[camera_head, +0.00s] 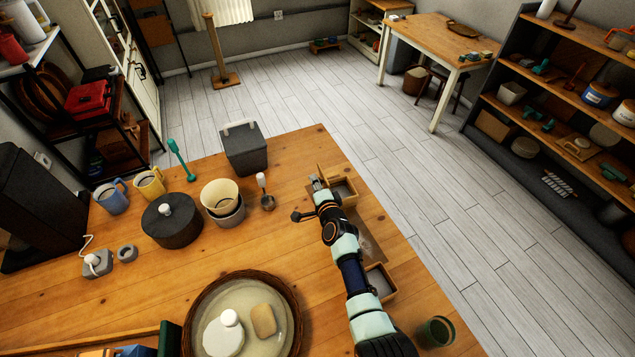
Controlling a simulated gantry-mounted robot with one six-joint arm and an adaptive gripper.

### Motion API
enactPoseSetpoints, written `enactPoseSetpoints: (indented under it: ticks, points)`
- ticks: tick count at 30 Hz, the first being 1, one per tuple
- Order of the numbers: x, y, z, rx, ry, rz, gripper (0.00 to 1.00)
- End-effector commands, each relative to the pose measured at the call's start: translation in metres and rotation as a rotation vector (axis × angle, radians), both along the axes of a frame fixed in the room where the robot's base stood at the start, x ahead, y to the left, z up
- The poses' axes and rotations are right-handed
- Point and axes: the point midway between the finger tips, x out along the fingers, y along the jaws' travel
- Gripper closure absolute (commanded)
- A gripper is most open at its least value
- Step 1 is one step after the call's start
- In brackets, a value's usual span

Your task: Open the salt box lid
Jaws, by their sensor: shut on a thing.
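The small wooden salt box (349,199) stands near the island's right edge, and its dark interior partly shows. Its wooden lid (322,170) appears raised and tilted at the box's left side. My gripper (316,183) is at this lid, shut on it as far as I can see. My arm reaches up from the bottom of the view and covers part of the box's near left side. The fingertips are small, so the exact grip is unclear.
A second wooden box (389,294) sits beside my arm, with a green cup (436,332) nearer. A wicker tray (292,295) lies in front. Open floor lies beyond the right edge.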

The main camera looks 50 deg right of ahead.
Motion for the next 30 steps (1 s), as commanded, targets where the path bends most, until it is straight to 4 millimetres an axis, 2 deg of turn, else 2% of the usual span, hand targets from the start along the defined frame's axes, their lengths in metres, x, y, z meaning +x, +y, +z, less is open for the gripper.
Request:
enactPoseSetpoints:
  ticks: [13, 14, 18, 30]
  points:
    - [0.0004, 0.0003, -0.0003, -0.007, 0.005, -0.001, 1.0]
    - [0.0004, 0.0004, -0.0003, -0.007, 0.005, 0.0, 0.69]
    - [0.0004, 0.0004, -0.0003, -0.007, 0.005, 0.0, 0.47]
    - [-0.0039, 0.0044, 0.0003, -0.008, 0.003, 0.004, 0.47]
